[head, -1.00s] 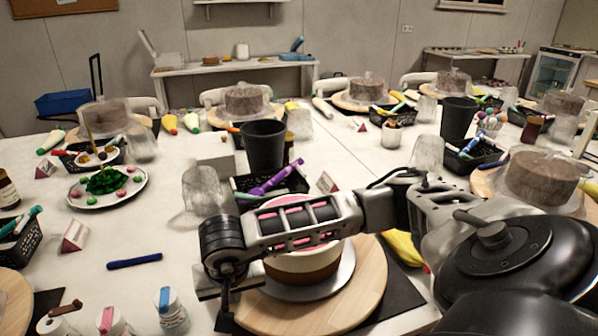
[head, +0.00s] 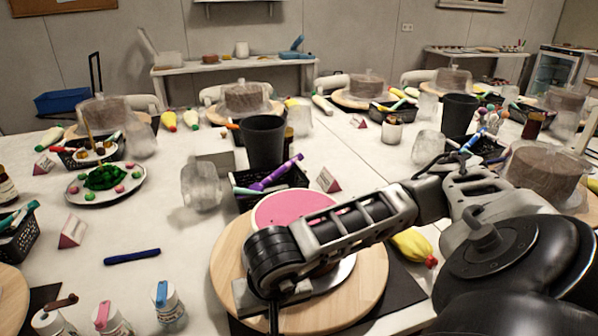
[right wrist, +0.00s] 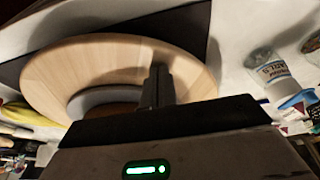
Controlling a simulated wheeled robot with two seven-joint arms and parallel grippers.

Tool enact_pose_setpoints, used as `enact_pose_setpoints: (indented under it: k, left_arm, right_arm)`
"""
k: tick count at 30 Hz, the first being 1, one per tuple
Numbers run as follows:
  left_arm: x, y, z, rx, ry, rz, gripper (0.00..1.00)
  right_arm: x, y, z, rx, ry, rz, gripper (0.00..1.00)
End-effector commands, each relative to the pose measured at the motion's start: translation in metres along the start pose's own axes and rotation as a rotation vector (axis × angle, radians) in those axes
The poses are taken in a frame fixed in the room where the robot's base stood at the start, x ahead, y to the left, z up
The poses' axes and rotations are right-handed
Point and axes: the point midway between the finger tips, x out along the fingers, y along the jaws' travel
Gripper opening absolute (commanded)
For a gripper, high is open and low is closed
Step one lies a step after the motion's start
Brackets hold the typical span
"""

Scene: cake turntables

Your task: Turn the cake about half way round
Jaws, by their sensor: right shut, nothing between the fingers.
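The cake (head: 290,205), pink on top, sits on a silver board (head: 344,272) on a round wooden turntable (head: 368,290) at the front centre. My right arm crosses over the cake and hides much of it. My right gripper (head: 273,314) points down at the near left part of the turntable, beside the cake. In the right wrist view, its shut fingers (right wrist: 159,86) stand in front of the wooden turntable (right wrist: 60,72); contact with it cannot be told. My left gripper is out of view.
A black basket (head: 270,188) with a purple tool and a dark cup (head: 264,142) stand behind the cake. Shaker bottles (head: 168,300) stand at the front left. A yellow piping bag (head: 413,245) lies to the right.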

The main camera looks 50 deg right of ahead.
Motion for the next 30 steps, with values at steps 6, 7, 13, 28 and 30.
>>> enact_pose_setpoints:
  k: [6, 7, 13, 28, 30]
  left_arm:
    - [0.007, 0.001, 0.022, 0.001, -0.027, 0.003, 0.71]
    - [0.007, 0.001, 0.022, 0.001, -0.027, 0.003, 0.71]
    - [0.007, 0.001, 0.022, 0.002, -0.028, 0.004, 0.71]
    - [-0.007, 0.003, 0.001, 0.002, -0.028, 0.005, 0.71]
    - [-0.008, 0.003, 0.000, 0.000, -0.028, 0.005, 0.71]
  right_arm:
    - [-0.002, 0.023, 0.016, 0.001, -0.001, 0.001, 0.00]
    - [-0.003, 0.024, 0.017, 0.001, -0.001, 0.001, 0.00]
    - [-0.005, 0.025, 0.018, 0.000, -0.002, -0.001, 0.00]
    - [-0.013, 0.072, 0.029, 0.000, -0.006, 0.010, 0.00]
    - [-0.012, 0.080, 0.031, 0.002, -0.005, 0.009, 0.00]
